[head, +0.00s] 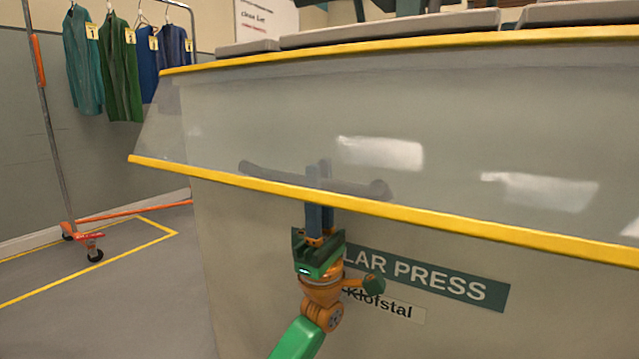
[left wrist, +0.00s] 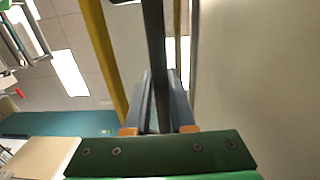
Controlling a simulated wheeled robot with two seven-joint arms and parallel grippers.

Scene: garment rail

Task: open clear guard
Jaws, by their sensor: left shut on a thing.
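The clear guard (head: 260,110) is a see-through panel with yellow edges on the front of the press (head: 260,260). It hangs down over the press front, its lower yellow edge crossing the head view. A dark bar handle (head: 355,186) shows through the panel near that edge. My left gripper (head: 319,178) reaches up from below, its fingers behind the lower edge and shut on the handle. In the left wrist view, the handle (left wrist: 153,45) runs between the two fingers of the gripper (left wrist: 162,85). My right gripper is not in view.
A garment rail (head: 50,130) on orange wheeled feet stands at the left with several garments (head: 122,70). Yellow floor lines (head: 140,252) mark its area. Grey pads (head: 390,27) lie on top of the press. The floor (head: 150,310) left of the press is clear.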

